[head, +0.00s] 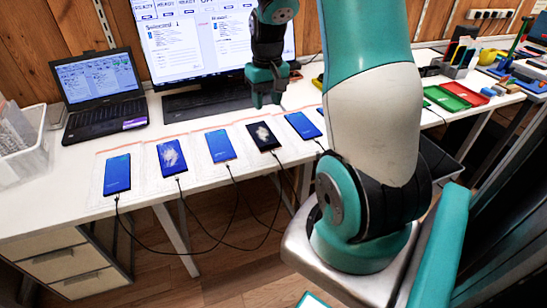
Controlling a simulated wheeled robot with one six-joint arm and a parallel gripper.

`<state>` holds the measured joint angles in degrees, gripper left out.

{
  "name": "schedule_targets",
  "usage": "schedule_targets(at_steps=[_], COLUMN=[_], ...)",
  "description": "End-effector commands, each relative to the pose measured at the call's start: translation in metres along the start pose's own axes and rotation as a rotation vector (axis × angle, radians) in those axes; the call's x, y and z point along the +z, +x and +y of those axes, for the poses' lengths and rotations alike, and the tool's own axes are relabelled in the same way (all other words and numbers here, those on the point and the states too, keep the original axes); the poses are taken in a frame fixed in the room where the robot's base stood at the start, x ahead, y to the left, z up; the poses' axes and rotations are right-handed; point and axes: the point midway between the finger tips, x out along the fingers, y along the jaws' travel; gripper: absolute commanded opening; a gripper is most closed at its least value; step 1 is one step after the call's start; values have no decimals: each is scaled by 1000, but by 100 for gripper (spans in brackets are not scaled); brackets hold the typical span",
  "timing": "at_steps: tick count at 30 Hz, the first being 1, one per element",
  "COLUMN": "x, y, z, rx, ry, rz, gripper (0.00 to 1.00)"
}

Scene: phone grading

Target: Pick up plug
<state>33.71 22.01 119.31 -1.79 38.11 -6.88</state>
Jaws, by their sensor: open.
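Several phones lie in a row on the white desk, among them a blue phone (118,173) at the left, a blue phone with a white cracked patch (171,156), a plain blue phone (220,146) and a dark phone with a white patch (263,137). A black cable end, a plug (117,197), sits at the lower edge of the leftmost phone. Similar cables meet the other phones' lower edges and hang below the desk. I cannot tell which plug is meant. My gripper (266,102) is open and empty, pointing down above the desk behind the dark phone.
A laptop (98,90), a large monitor (215,45) and a black keyboard (207,101) stand behind the phones. A white bin (22,145) is at the left. Red and green trays (447,98) lie at the right. A power strip (490,14) is on the wall. My arm hides part of the desk.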

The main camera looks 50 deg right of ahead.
Motion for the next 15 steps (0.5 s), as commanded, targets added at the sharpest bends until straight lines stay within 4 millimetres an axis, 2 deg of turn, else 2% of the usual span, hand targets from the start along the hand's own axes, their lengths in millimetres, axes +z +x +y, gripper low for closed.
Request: schedule_targets(at_steps=[1, 4, 8, 15], x=[-3, -4, -3, -3], y=[8, 20, 43, 98], z=[17, 32, 33, 33], rx=[11, 22, 24, 23], ry=[38, 70, 73, 70], rz=[-7, -15, -18, -18], gripper=[43, 43, 43, 43])
